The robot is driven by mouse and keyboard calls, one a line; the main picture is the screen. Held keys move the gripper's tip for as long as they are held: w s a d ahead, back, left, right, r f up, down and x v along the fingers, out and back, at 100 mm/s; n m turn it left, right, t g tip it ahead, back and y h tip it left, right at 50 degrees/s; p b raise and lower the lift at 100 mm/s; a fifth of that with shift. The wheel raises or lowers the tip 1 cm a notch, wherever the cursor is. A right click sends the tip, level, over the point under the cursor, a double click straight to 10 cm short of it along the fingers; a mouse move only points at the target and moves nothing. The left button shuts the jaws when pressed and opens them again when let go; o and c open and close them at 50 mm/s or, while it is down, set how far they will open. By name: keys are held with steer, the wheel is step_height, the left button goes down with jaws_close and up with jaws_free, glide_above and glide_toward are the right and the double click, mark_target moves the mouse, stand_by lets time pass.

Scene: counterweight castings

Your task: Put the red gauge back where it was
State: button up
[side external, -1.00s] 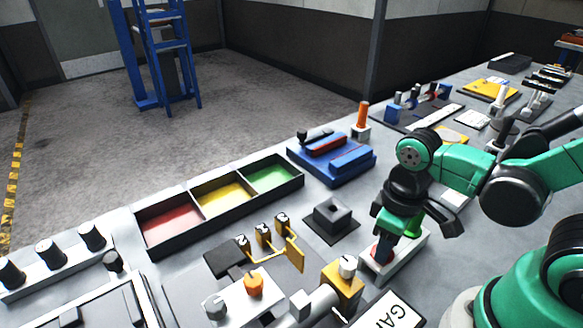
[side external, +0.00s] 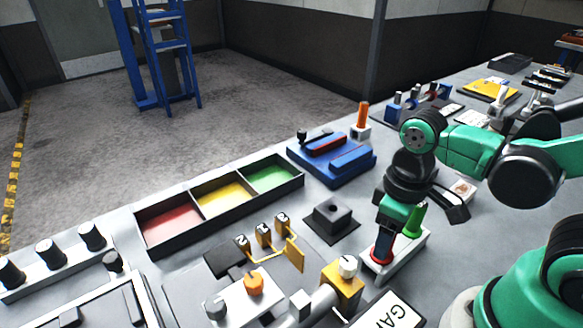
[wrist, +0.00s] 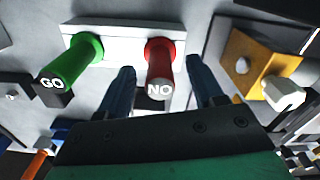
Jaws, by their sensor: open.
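The red gauge (wrist: 160,62), marked NO, stands upright in the white block (wrist: 120,48), beside the green gauge (wrist: 78,60) marked GO. The red gauge also shows low under my gripper in the side view (side external: 378,256), its upper part hidden by the gripper. The green gauge stands behind it in the same block (side external: 416,220). My gripper (wrist: 162,68) is open, with one finger on each side of the red gauge and a visible gap to each. In the side view my gripper (side external: 384,240) points down over the block.
A yellow block with a white knob (side external: 343,283) stands left of the white block. A dark square block (side external: 332,216) and the red, yellow and green tray (side external: 222,203) lie farther left. A blue fixture (side external: 331,157) is behind.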

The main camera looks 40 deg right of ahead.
step_height(320, 180, up, 9)
steer(key=shift+r, duration=0.25)
steer(key=w+d+f+m+t, duration=0.2)
steer(key=w+m+t, duration=0.1)
steer(key=w+t, duration=0.4)
steer(key=shift+w+f, duration=0.15)
